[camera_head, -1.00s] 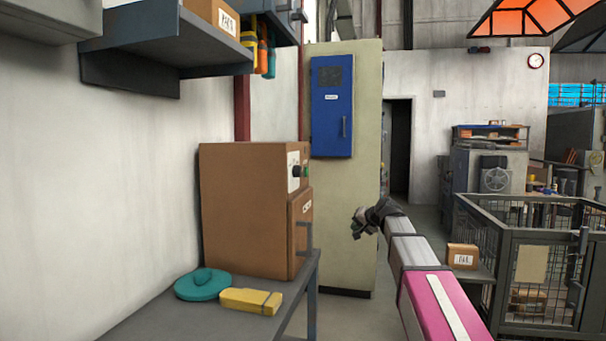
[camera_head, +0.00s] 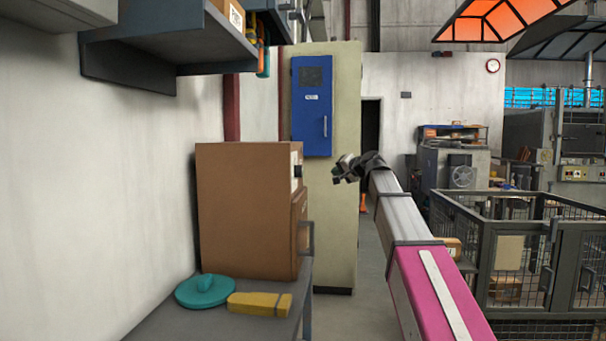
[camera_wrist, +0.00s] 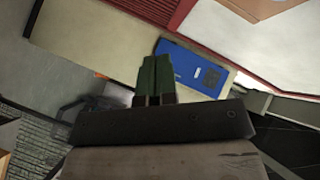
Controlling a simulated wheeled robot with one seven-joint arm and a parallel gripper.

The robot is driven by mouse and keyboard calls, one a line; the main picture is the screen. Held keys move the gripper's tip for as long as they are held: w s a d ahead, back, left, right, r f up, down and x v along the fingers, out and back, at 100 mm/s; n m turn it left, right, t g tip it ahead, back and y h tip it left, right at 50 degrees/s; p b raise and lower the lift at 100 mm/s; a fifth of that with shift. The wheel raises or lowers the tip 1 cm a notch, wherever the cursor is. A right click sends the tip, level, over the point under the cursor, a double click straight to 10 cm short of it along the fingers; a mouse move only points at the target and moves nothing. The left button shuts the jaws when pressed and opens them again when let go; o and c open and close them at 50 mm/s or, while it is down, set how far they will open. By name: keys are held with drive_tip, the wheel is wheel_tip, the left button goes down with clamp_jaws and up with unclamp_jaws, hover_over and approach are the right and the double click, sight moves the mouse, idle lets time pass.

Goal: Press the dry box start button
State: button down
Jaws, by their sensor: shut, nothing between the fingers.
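The dry box, a brown cabinet (camera_head: 245,210), stands on the grey bench at the left. Its front faces right and shows almost edge-on, with a pale control panel (camera_head: 296,160), a dark knob (camera_head: 298,171) and a door handle (camera_head: 306,237). I cannot make out the start button at this angle. My gripper (camera_head: 342,168) is to the right of the panel, at about the knob's height in the picture, apart from the box. In the wrist view its green fingers (camera_wrist: 154,74) are together and empty; the dry box is not clearly seen there.
A teal lid (camera_head: 205,290) and a yellow object (camera_head: 259,303) lie on the bench (camera_head: 170,325). A grey shelf (camera_head: 165,55) overhangs the left. Behind stands a cream column with a blue cabinet (camera_head: 311,105). A mesh cage (camera_head: 510,265) is at right.

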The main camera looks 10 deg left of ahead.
drive_tip(key=shift+a, duration=0.1)
drive_tip(key=a, duration=0.8)
drive_tip(key=shift+w+a, duration=0.15)
drive_tip(key=shift+a, duration=0.2)
drive_tip(key=shift+a, duration=0.1)
idle(1.8)
drive_tip(key=shift+a, duration=0.3)
drive_tip(key=shift+a, duration=0.45)
idle(0.9)
drive_tip(key=shift+d, duration=0.85)
